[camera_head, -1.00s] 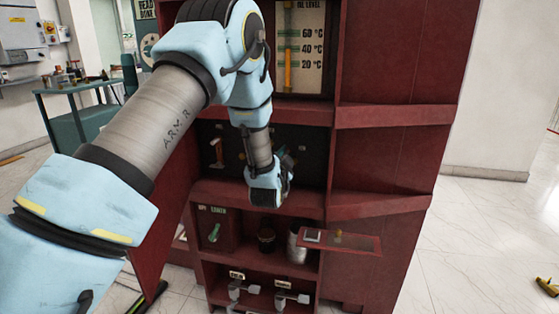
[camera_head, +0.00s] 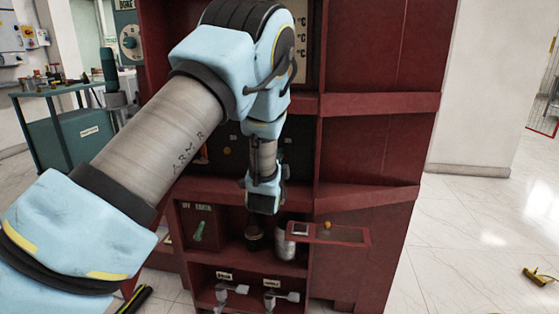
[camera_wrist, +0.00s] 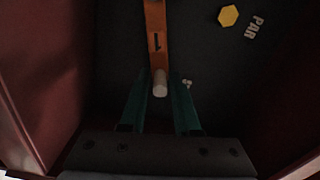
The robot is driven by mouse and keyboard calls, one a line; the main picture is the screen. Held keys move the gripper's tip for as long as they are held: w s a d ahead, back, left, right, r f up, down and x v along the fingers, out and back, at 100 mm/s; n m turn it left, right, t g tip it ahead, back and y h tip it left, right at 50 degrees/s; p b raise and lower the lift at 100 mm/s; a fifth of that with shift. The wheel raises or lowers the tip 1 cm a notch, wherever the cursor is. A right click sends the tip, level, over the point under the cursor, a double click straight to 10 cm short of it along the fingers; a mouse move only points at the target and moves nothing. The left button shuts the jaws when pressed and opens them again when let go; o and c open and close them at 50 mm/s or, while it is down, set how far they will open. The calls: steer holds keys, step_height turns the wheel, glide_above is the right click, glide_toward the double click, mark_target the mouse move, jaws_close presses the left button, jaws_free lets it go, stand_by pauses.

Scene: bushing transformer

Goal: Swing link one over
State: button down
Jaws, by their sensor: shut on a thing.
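Link one is an orange bar (camera_wrist: 155,35) marked "1" in the wrist view. It runs down from the top edge against a dark panel (camera_wrist: 115,55). A pale round knob (camera_wrist: 160,84) is at its lower end. My gripper (camera_wrist: 160,98) has its two green fingers on either side of this knob, shut on it. In the head view my wrist (camera_head: 265,190) is in front of the dark recess of the red cabinet, and the fingers and held knob are hidden there. A thin orange sliver (camera_head: 204,152) shows beside my forearm; I cannot tell which link it is.
A yellow hexagon (camera_wrist: 228,15) and the letters "PAR" (camera_wrist: 254,27) are right of the link. Red walls flank the recess. Below are a green handle (camera_head: 198,232), a grey can (camera_head: 284,243) and a protruding red shelf (camera_head: 345,236).

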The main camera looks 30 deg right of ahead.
steer(key=shift+w+a+f, duration=0.1)
steer(key=c, duration=0.8)
jaws_free()
steer(key=b+v, duration=0.1)
steer(key=v, duration=1)
